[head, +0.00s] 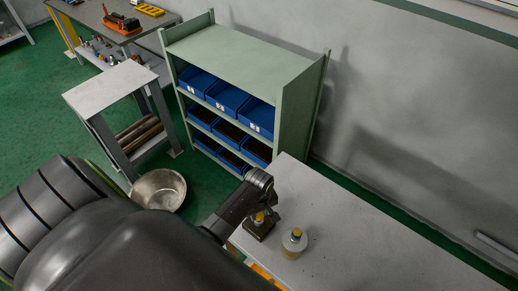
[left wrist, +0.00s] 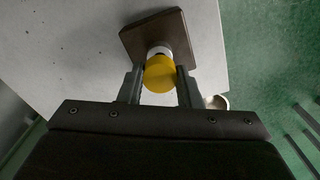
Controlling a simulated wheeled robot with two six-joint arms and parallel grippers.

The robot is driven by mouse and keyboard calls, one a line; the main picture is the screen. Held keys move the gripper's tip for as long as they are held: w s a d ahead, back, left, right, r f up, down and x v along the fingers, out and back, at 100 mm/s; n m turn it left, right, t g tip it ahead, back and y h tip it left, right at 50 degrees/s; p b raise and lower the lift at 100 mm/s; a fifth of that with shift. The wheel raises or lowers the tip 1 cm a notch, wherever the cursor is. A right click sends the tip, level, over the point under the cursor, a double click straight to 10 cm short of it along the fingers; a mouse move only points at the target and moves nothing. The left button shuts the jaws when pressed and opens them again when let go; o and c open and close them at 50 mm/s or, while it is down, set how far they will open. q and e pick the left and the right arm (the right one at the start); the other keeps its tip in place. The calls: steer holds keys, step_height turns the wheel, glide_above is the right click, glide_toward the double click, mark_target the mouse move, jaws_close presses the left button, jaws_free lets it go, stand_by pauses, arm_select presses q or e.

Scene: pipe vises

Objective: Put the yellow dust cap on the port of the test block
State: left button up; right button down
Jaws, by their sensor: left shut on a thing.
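The yellow dust cap (head: 260,217) is between the fingers of my left gripper (head: 264,211); the left wrist view shows the cap (left wrist: 160,74) from above, with a finger on each side. My left gripper (left wrist: 160,86) is shut on it. The test block (head: 259,231) is a brown square block on the table, directly below the cap. Its pale port (left wrist: 158,50) shows just behind the cap in the left wrist view, above the block (left wrist: 158,27). The cap covers part of the port, so I cannot tell whether they touch. My right gripper is not in view.
A small jar-like item (head: 294,243) with a yellowish top stands on the grey table (head: 350,230), right of the block. A green shelf (head: 235,58) with blue bins stands behind. A metal bowl (head: 158,190) is left of the table. The table's right part is clear.

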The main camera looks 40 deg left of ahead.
arm_select(q)
steer(key=shift+f+b, duration=0.85)
steer(key=shift+f, duration=0.5)
steer(key=o, duration=1)
steer(key=shift+o, duration=0.2)
step_height(320, 180, up, 17)
steer(key=p, duration=0.1)
steer(key=shift+r, duration=0.2)
